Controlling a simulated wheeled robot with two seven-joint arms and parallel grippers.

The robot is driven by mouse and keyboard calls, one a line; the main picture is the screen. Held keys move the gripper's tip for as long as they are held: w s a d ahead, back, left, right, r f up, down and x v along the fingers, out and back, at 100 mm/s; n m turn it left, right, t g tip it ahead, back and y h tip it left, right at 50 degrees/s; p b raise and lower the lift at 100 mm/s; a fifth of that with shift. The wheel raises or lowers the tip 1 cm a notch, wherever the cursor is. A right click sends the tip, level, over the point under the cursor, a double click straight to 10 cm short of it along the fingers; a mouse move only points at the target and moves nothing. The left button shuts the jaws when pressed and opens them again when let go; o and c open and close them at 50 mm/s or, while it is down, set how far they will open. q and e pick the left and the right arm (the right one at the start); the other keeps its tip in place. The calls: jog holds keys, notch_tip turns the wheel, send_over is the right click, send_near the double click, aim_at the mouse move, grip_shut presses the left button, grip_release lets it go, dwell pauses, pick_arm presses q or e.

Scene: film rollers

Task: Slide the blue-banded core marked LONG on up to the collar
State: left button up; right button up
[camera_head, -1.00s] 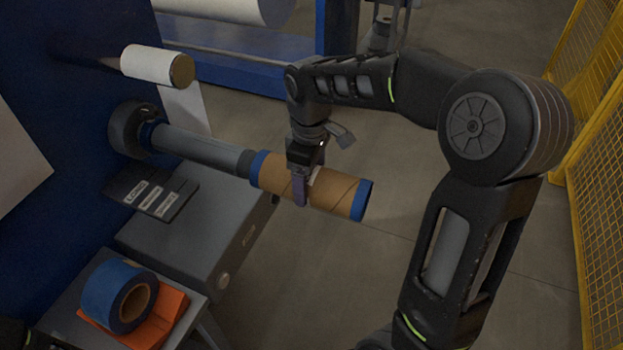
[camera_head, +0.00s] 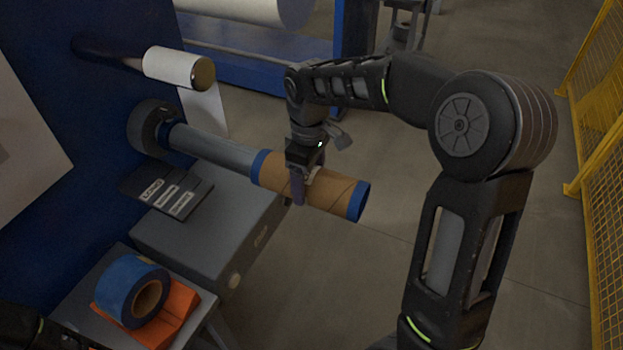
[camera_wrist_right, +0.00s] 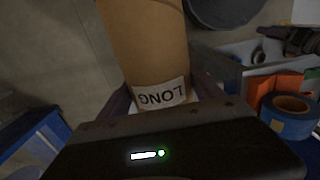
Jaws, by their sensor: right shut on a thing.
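The cardboard core (camera_head: 332,185) is brown with a blue band at each end. Its near-left end is around the grey shaft (camera_head: 212,148), and its other end sticks out to the right. The dark collar (camera_head: 150,128) sits at the shaft's wall end, with a length of bare shaft between it and the core. My right gripper (camera_head: 298,190) is shut on the core from above, around its middle. In the right wrist view the core (camera_wrist_right: 143,45) shows a white LONG label (camera_wrist_right: 160,95), upside down, by the fingers. My left gripper is not in view.
A grey box (camera_head: 205,238) with dark label plates (camera_head: 165,193) is below the shaft. A blue tape roll (camera_head: 125,285) lies on an orange thing (camera_head: 180,308) at lower left. A white roller (camera_head: 175,66) is above the shaft. A yellow fence (camera_head: 600,150) stands right.

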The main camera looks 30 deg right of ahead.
aim_at(279, 159)
jog(key=shift+w, duration=0.1)
jog(key=shift+w+a+p, duration=0.3)
jog(key=shift+w+a, duration=0.2)
jog(key=shift+w, duration=0.2)
jog(key=shift+w+a+p, duration=0.25)
jog(key=shift+w+a, duration=0.25)
jog(key=shift+w, duration=0.2)
jog(key=shift+w+a+p, duration=0.35)
jog(key=shift+w+a, duration=0.15)
jog(key=shift+w, duration=0.25)
jog(key=shift+w+a+p, duration=0.3)
jog(key=shift+w+a, duration=0.15)
jog(key=shift+w, duration=0.25)
jog(key=shift+w+a+p, duration=0.35)
jog(key=shift+w+a, duration=0.15)
jog(key=shift+w, duration=0.2)
jog(key=shift+w+a+p, duration=0.35)
jog(key=shift+w+a, duration=0.15)
jog(key=shift+w, duration=0.15)
jog(key=shift+w+a, duration=0.1)
jog(key=shift+w, duration=0.05)
